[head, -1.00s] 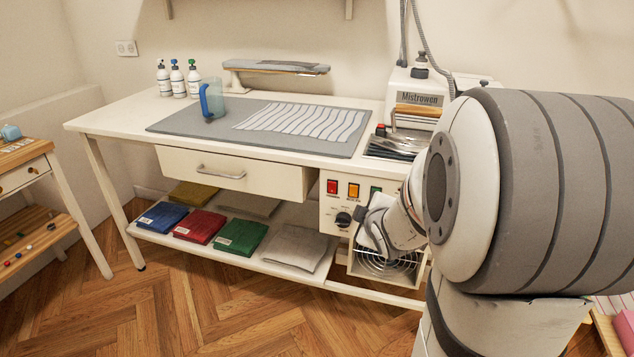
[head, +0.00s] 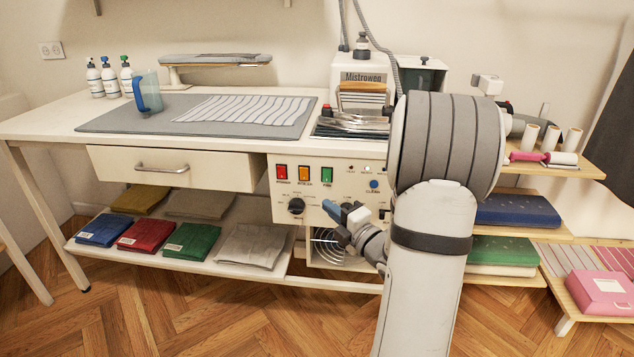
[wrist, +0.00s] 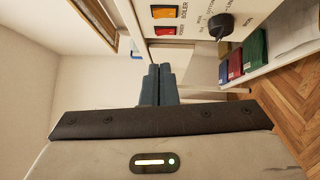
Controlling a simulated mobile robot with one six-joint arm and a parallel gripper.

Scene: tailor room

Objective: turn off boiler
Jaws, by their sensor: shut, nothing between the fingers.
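The control panel (head: 345,190) is on the front of the ironing table, right of the drawer. It has a red switch (head: 281,172), an orange switch (head: 305,174) and a green switch (head: 327,174) in a row. In the wrist view the label beside the orange switch (wrist: 163,11) reads BOILER, and the red switch (wrist: 165,31) is beside it. I cannot tell the switch positions. My gripper (head: 331,208) is shut and empty in front of the panel, below the green switch and right of the black knob (head: 296,206). Its shut fingers (wrist: 158,72) also show in the wrist view, apart from the switches.
The drawer (head: 170,168) is left of the panel, above a shelf with folded cloths (head: 190,240). The steam unit (head: 368,75) stands on the table above the panel. A wooden shelf unit (head: 550,240) stands at right.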

